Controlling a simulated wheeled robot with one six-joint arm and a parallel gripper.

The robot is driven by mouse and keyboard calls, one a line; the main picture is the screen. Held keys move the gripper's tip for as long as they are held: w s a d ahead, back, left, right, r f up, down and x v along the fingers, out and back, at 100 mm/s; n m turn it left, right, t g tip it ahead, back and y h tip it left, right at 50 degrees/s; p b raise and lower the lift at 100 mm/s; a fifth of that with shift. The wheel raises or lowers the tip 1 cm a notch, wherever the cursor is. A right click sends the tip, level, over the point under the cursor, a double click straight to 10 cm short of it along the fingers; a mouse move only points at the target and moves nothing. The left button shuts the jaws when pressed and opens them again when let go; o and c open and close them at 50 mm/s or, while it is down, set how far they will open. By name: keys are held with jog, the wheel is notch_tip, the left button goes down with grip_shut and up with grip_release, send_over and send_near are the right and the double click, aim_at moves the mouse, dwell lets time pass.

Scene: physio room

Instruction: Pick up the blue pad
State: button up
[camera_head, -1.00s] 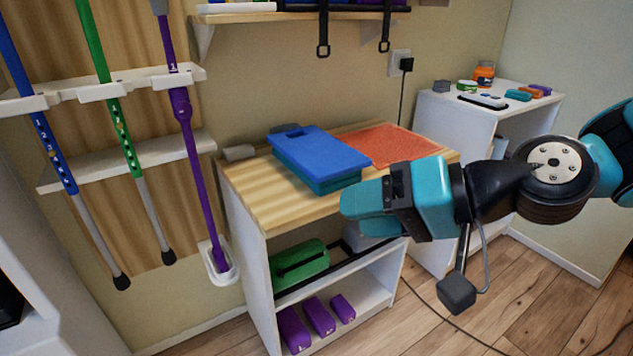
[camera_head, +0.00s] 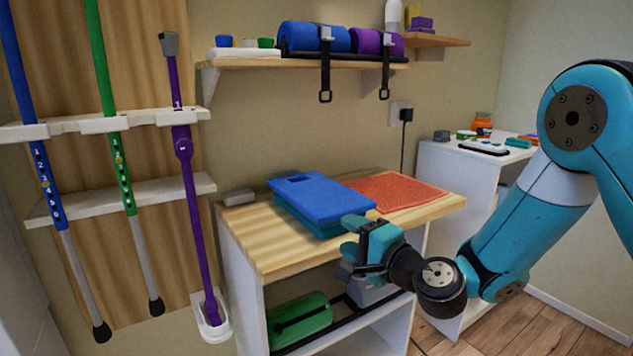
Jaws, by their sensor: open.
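The blue pad (camera_head: 322,197) is a flat slab with a slot near its far left end. It lies on top of a teal pad (camera_head: 300,221) on the wooden top of a low shelf unit (camera_head: 262,252). My gripper (camera_head: 350,234) is at the right front corner of the pad stack, its fingers pointing left toward it. The jaws are open and nothing shows between them. A finger overlaps the stack's near right corner in the picture; I cannot tell whether it touches.
An orange textured mat (camera_head: 405,190) lies right of the pads. A small grey block (camera_head: 239,197) sits at the back left. A wall shelf (camera_head: 290,63) with blue and purple rolls hangs above. Poles (camera_head: 190,200) stand on the left. A white side table (camera_head: 465,180) is at right.

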aim_at(321, 222)
jog(key=p+x, duration=0.1)
jog(key=x, duration=0.1)
jog(key=p+x, duration=0.1)
jog(key=x, duration=0.4)
jog(key=shift+w+a+f+p, duration=0.1)
jog(key=shift+a+f+p, duration=0.25)
jog(key=shift+p, duration=0.05)
jog(key=shift+c, duration=0.5)
grip_shut()
